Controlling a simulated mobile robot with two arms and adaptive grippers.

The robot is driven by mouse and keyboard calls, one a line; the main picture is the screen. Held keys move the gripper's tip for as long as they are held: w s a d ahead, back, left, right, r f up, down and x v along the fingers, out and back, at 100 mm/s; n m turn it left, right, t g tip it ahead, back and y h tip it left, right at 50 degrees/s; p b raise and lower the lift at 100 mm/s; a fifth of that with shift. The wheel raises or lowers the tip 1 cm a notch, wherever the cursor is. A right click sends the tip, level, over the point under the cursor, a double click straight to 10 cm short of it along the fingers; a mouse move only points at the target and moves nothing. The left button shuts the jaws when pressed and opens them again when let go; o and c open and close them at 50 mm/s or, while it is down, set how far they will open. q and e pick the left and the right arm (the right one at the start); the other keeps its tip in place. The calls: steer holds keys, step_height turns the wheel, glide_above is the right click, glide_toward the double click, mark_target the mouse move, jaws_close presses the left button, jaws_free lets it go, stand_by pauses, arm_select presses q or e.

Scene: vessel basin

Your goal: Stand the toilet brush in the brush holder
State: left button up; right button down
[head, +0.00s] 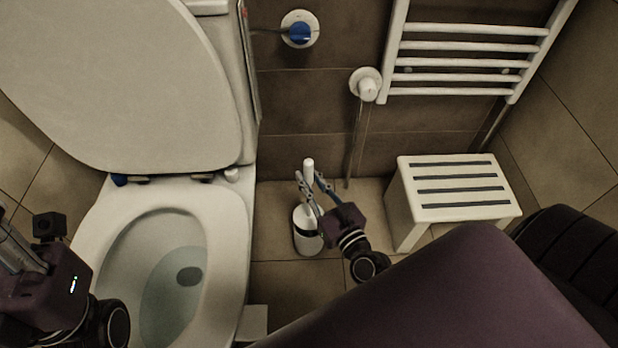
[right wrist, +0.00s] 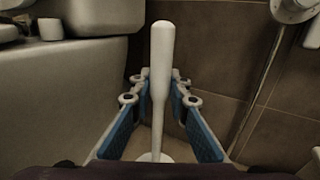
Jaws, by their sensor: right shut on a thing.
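The white toilet brush (head: 308,168) stands upright beside the toilet, its handle top pointing up. Its handle (right wrist: 161,60) also rises through the middle of the right wrist view. The white brush holder (head: 307,243) stands on the floor directly below the handle. The brush's lower end is hidden, so I cannot tell for certain how deep it sits in the holder. My right gripper (head: 313,187) is shut on the handle above the holder, with its blue-padded fingers on either side. Part of my left arm shows at the lower left of the head view, without its fingers.
The toilet (head: 228,262) with its lid raised stands close to the left of the holder. A white slatted stool (head: 400,210) stands to the right. A towel radiator (head: 460,62) and a valve (head: 367,85) are on the wall behind. Some floor is clear around the holder.

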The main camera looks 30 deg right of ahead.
steer(key=c, duration=1.8)
jaws_free()
steer(key=shift+o, duration=0.2)
steer(key=s, duration=1.2)
steer(key=shift+d, duration=0.1)
